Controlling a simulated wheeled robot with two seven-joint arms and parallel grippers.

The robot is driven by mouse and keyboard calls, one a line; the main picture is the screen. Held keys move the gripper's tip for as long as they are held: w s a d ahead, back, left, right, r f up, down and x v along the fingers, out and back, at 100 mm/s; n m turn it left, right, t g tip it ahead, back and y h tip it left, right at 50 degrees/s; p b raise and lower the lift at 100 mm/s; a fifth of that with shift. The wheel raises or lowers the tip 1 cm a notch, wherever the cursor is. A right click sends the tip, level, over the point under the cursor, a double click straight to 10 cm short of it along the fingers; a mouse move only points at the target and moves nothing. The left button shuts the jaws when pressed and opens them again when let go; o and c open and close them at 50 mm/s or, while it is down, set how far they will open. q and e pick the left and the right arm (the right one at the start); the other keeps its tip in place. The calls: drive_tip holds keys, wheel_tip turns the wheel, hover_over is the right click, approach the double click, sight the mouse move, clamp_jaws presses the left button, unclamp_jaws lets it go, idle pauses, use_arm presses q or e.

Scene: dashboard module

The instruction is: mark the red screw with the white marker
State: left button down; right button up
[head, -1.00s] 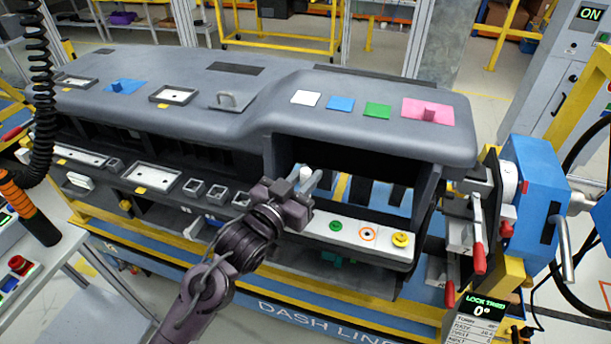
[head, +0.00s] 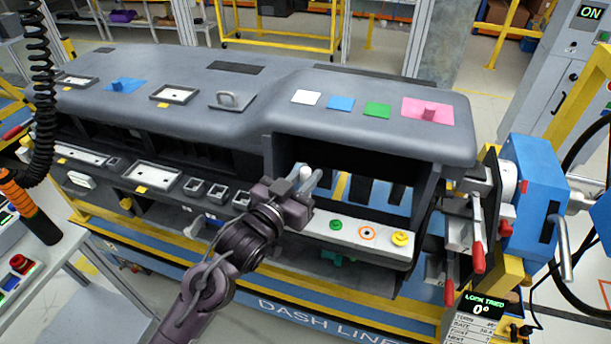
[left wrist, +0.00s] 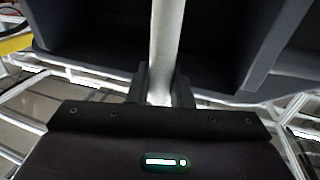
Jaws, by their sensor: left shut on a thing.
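My left gripper (head: 308,184) is in front of the dashboard's open bay, at the left end of the white strip (head: 318,221). It is shut on the white marker (head: 305,172), whose pale rounded end sticks up between the fingers. In the left wrist view the white marker (left wrist: 166,45) runs upright between the fingers (left wrist: 161,88). Its lower end is hidden. The strip carries a green screw (head: 335,225), an orange ring with a dark centre (head: 367,233) and a yellow screw (head: 400,238). I cannot make out a red screw; my gripper covers the strip's left end.
The grey dashboard (head: 240,120) fills the middle. White, blue, green and pink pads (head: 428,110) lie on its top right. Red-handled clamps (head: 478,250) and a blue unit (head: 535,200) stand at its right end. A coiled black cable (head: 38,100) hangs at left.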

sight(305, 170)
use_arm(q)
drive_tip(key=shift+f, duration=0.4)
idle(0.5)
drive_tip(key=shift+r, duration=0.15)
drive_tip(key=shift+r+p, duration=2.25)
drive_tip(key=shift+r, duration=0.2)
drive_tip(key=shift+f, duration=0.15)
